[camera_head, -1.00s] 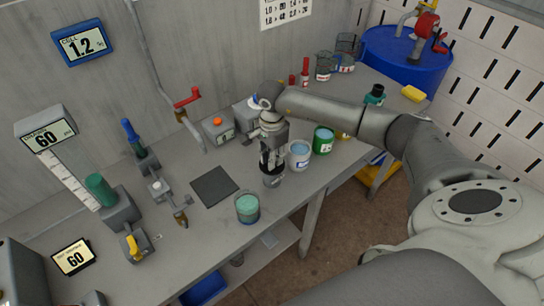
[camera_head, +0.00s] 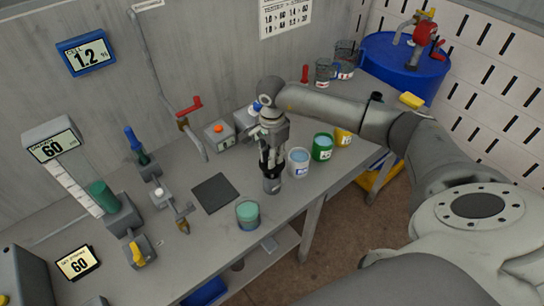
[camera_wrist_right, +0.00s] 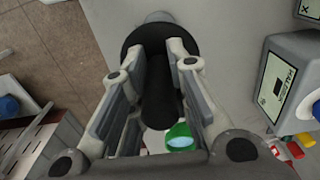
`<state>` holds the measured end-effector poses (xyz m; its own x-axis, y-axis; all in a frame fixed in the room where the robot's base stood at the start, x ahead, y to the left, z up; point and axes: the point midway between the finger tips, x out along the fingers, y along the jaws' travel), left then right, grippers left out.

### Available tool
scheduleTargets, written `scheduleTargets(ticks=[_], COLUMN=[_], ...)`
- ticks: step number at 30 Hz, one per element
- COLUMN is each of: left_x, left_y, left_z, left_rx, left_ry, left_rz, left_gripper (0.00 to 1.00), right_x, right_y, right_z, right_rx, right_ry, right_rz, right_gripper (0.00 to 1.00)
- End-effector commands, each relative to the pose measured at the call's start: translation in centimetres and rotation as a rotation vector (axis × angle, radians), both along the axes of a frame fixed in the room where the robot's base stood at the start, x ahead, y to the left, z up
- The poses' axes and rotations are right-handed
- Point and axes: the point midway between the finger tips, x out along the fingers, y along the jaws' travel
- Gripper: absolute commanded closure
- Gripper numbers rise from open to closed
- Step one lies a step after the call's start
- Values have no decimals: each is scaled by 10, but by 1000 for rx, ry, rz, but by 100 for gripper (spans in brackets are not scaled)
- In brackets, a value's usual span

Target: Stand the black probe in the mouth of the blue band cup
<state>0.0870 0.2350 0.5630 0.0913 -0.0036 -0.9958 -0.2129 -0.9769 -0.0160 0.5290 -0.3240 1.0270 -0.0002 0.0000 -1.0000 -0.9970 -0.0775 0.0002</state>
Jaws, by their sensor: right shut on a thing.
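The blue band cup (camera_head: 299,162) is a pale cup with a blue label and light-blue contents, on the bench right of my right gripper in the head view. My right gripper (camera_head: 270,157) points down and is shut on the black probe (camera_head: 271,171). In the right wrist view the probe (camera_wrist_right: 160,92) is a black cylinder between the fingers (camera_wrist_right: 158,62), with a wide black collar and a grey end beyond. In the head view the probe's lower end appears just left of the cup, outside its mouth. Its exact height above the bench is unclear. My left gripper is not in view.
A green cup (camera_head: 322,148) and a yellow cup (camera_head: 343,137) stand right of the blue band cup. A teal-filled cup (camera_head: 248,215) stands near the front edge beside a dark square mat (camera_head: 214,193). A grey box with an orange button (camera_head: 219,133) is behind.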

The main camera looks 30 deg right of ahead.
Motion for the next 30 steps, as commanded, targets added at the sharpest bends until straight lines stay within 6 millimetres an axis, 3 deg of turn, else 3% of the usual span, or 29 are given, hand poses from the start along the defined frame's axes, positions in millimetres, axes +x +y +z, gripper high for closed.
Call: scheduleTargets(ticks=[30], left_x=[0], left_y=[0], left_z=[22], left_rx=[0], left_ry=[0], left_rz=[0], left_gripper=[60], right_x=[0], right_y=[0], right_z=[44], right_rx=[0], right_ry=[-1], right_rz=[1], right_gripper=[100])
